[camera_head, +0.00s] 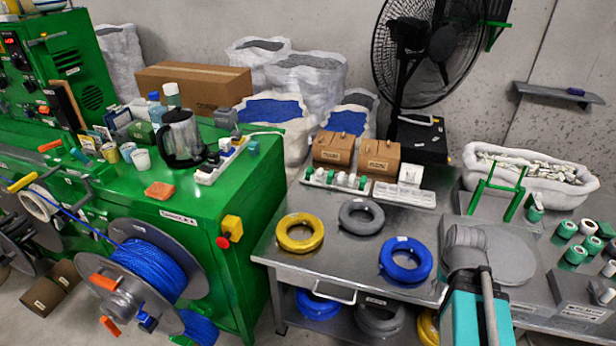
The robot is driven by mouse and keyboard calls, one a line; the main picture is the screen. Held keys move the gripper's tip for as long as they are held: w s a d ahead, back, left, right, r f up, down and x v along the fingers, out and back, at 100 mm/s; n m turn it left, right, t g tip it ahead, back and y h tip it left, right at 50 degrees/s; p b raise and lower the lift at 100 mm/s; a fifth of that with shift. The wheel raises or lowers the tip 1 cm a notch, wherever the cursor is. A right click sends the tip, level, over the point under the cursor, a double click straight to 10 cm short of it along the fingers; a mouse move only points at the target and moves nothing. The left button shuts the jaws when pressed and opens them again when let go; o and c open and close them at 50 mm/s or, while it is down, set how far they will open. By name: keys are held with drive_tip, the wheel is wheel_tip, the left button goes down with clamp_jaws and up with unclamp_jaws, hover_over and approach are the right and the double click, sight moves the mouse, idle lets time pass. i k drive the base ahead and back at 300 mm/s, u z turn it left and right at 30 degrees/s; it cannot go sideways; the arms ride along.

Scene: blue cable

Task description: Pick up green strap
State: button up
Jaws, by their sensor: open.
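Several small green-and-white rolls (575,256) stand on the grey surface at the right edge; they may be rolls of strap, but I cannot tell for sure. A green frame of thin bars (496,187) rises behind the grey disc. No single loose green strap can be made out.
Yellow (300,233), grey (361,216) and blue (405,259) cable coils lie on the metal table (335,262). A green machine with a blue cable reel (150,274) fills the left.

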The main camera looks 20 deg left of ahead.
sight(310, 171)
drive_tip(key=k, duration=0.4)
drive_tip(key=u, duration=2.15)
drive_tip(key=i, duration=1.2)
drive_tip(key=u, duration=0.05)
